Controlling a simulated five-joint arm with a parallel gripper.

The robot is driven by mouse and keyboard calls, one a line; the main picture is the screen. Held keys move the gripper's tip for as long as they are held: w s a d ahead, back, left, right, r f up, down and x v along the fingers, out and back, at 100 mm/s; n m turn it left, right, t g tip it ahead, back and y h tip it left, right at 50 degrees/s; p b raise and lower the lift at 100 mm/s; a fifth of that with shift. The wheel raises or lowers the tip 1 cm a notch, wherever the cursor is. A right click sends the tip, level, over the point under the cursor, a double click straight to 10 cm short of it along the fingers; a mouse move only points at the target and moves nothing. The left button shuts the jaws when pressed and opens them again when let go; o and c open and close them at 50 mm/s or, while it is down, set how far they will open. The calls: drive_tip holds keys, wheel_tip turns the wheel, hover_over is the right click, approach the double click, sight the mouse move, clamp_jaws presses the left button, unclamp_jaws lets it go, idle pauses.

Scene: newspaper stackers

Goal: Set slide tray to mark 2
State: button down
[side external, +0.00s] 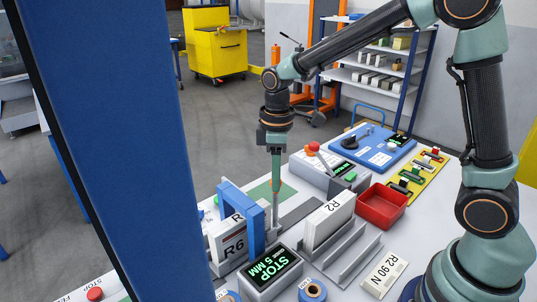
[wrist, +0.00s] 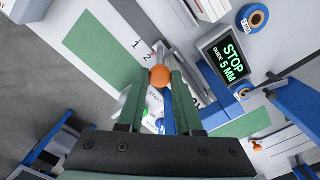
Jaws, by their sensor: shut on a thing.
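My gripper (wrist: 160,82) points down over the bench, its two green fingers closed on an orange ball knob (wrist: 160,75). In the side view my gripper (side external: 276,182) stands beside the blue frame, and the knob is small there. The numerals 1 and 2 (wrist: 147,55) are printed on a white strip just ahead of the knob in the wrist view, with 2 nearer to it. Grey metal parts (wrist: 188,68) lie right of the knob. My fingers hide much of what lies under the knob, so I cannot tell the slide tray's outline or its exact setting.
A blue upright frame (side external: 257,228) with R6 papers (side external: 232,246) stands close to my gripper. A STOP 5 MM display (side external: 270,268), an R2 stack (side external: 330,218) in a grey rack and a red bin (side external: 382,206) stand nearby. A green panel (wrist: 100,40) is flat.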

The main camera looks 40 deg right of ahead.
drive_tip(key=c, duration=0.6)
unclamp_jaws()
wheel_tip(320, 180, up, 12)
drive_tip(key=shift+r, duration=0.1)
drive_tip(key=s+d+m+t, duration=0.2)
drive_tip(key=s+m, duration=0.1)
drive_tip(key=s+d+f+m+t, duration=0.1)
drive_tip(key=s+d+m, duration=0.1)
drive_tip(key=s+m, duration=0.1)
drive_tip(key=s+d+m+t, duration=0.1)
drive_tip(key=s+m+t, duration=0.1)
drive_tip(key=s, duration=0.3)
drive_tip(key=shift+s+d+f+m+t, duration=0.3)
drive_tip(key=shift+d+f+m, duration=0.1)
drive_tip(key=shift+m, duration=0.1)
